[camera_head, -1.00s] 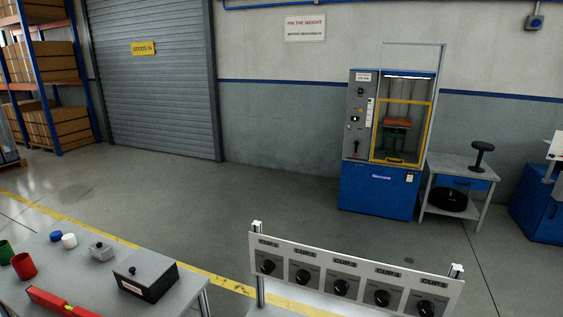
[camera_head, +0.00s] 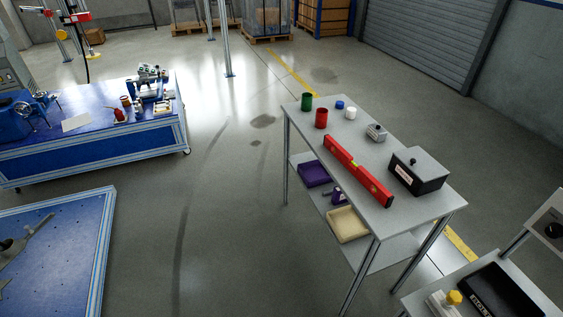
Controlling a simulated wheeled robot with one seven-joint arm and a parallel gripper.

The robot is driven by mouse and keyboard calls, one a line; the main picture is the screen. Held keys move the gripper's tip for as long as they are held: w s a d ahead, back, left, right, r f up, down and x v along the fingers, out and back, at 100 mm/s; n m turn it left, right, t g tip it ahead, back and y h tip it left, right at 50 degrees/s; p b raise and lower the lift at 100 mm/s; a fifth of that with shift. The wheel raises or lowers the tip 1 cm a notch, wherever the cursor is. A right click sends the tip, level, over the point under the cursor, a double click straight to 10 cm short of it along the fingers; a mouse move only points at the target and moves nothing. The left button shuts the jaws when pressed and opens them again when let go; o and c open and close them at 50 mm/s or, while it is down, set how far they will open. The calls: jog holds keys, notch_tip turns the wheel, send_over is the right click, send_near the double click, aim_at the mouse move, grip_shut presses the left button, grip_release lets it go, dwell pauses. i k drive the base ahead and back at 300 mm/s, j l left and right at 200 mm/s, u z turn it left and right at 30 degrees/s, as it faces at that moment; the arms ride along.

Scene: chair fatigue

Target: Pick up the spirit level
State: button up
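The spirit level (camera_head: 357,170) is a long red bar with a small yellow-green vial near its middle. It lies flat along the near-left long edge of a grey table (camera_head: 412,213), right of the picture's centre. Nothing lies on top of it. My gripper is not visible in this view.
The table also bears green and red cups (camera_head: 321,118), blue and white caps, a small metal box (camera_head: 376,132) and a black box (camera_head: 418,171). Its lower shelf holds a purple bin (camera_head: 313,174) and a cream tray (camera_head: 347,224). Blue workbenches (camera_head: 90,151) stand left; open floor (camera_head: 235,220) lies between.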

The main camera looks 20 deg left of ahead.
aim_at(378, 189)
jog(key=u, duration=0.25)
jog(key=i+j+z, duration=0.35)
jog(key=i+z, duration=0.15)
jog(key=i, duration=0.25)
jog(key=i+j+z, duration=0.45)
jog(key=i+j, duration=0.2)
jog(key=i, duration=0.05)
